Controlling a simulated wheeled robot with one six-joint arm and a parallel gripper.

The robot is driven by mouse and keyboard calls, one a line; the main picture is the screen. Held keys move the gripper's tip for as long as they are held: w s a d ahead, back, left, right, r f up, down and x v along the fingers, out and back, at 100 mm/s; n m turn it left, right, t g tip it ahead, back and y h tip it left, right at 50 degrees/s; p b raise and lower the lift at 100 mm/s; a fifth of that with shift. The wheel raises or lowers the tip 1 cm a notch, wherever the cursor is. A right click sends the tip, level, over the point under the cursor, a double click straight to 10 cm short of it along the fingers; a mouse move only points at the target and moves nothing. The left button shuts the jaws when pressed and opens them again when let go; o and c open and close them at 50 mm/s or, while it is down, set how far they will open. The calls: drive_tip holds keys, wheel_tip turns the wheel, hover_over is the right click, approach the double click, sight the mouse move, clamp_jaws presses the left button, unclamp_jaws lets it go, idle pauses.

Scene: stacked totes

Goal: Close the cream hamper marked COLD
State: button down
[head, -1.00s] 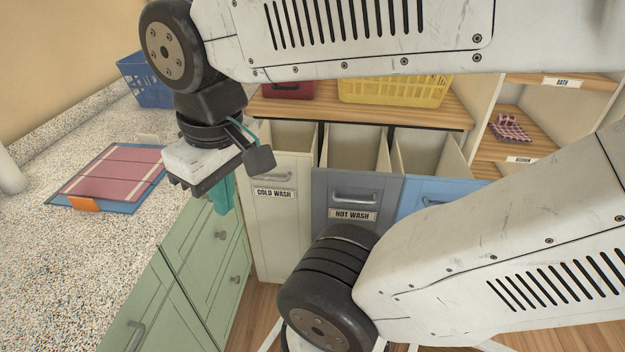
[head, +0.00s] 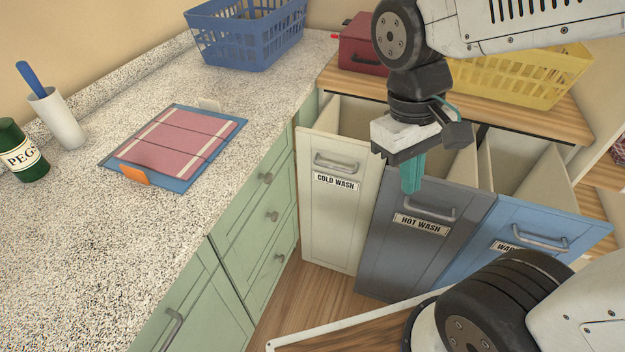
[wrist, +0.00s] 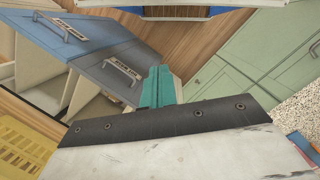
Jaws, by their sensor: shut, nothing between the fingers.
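The cream hamper (head: 328,225), labelled COLD WASH, stands pulled out at the end of the green cabinets, its open top showing behind its front. Its grey bar handle (head: 337,163) sits above the label. My gripper (head: 411,178) has teal fingers, closed together and empty, pointing down. In the head view it appears over the upper part of the grey HOT WASH hamper (head: 405,255), right of the cream handle; I cannot tell the gap. The fingers also show in the wrist view (wrist: 157,86), beside the grey front.
The blue hamper (head: 520,238) also stands open at right. A speckled counter (head: 90,250) over green drawers (head: 265,215) borders the cream hamper on the left. A red box (head: 362,50) and yellow basket (head: 520,75) sit on the wooden top behind. Wood floor (head: 310,300) lies in front.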

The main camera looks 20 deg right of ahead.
drive_tip(key=w+a+f+n+g+h, duration=0.2)
drive_tip(key=w+f+n+h, duration=0.55)
drive_tip(key=f, duration=0.35)
drive_tip(key=n+t+h, duration=0.2)
drive_tip(key=n+t, duration=1.7)
approach(310, 174)
drive_tip(key=x, duration=0.7)
